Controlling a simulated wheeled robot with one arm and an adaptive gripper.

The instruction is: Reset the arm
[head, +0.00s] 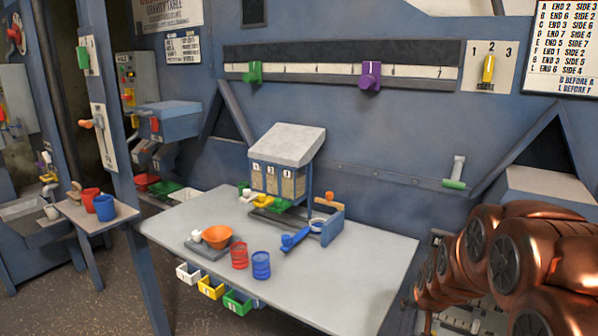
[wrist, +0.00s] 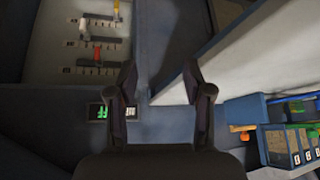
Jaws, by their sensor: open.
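My gripper (wrist: 160,95) shows in the wrist view with its two dark fingers spread apart and nothing between them. Beyond the fingers are a blue wall panel and a pale sloping surface (wrist: 235,55). In the head view my copper-coloured arm (head: 510,260) is folded at the lower right, beside the right edge of the grey table (head: 375,250). My gripper itself does not show in the head view.
The table holds a three-window dispenser (head: 285,165), an orange bowl (head: 217,236), a red cup (head: 239,256), a blue cup (head: 261,265) and a blue-handled tool (head: 294,240). A slider rail (head: 330,69) runs along the wall. The table's right part is clear.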

